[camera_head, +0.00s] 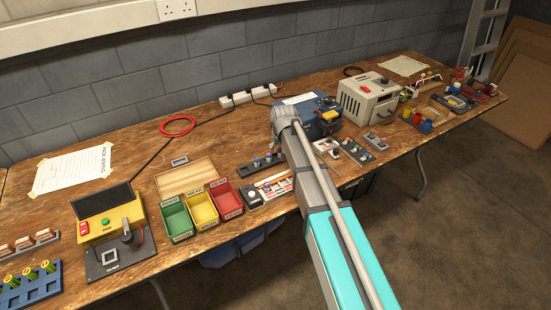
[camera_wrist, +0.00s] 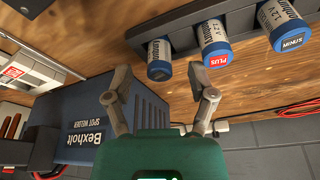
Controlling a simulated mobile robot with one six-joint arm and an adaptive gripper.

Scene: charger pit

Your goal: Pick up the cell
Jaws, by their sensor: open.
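In the wrist view, several blue cells with silver labels lie in a dark rack (camera_wrist: 150,30) near the top. The left cell (camera_wrist: 162,62) is nearest to my gripper, the middle cell (camera_wrist: 214,48) has a red PLUS tag, and the right cell (camera_wrist: 283,25) has a MINUS tag. My gripper (camera_wrist: 164,86) is open and empty, its fingers apart below the left and middle cells, not touching them. In the head view the small rack (camera_head: 262,162) shows beside my arm; my fingers are hidden there.
In the wrist view a blue Bexholt spot welder (camera_wrist: 100,125) stands close to the left finger. In the head view, green (camera_head: 177,222), yellow (camera_head: 203,211) and red (camera_head: 228,203) bins are left of the rack. A beige power unit (camera_head: 368,98) stands to the right.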

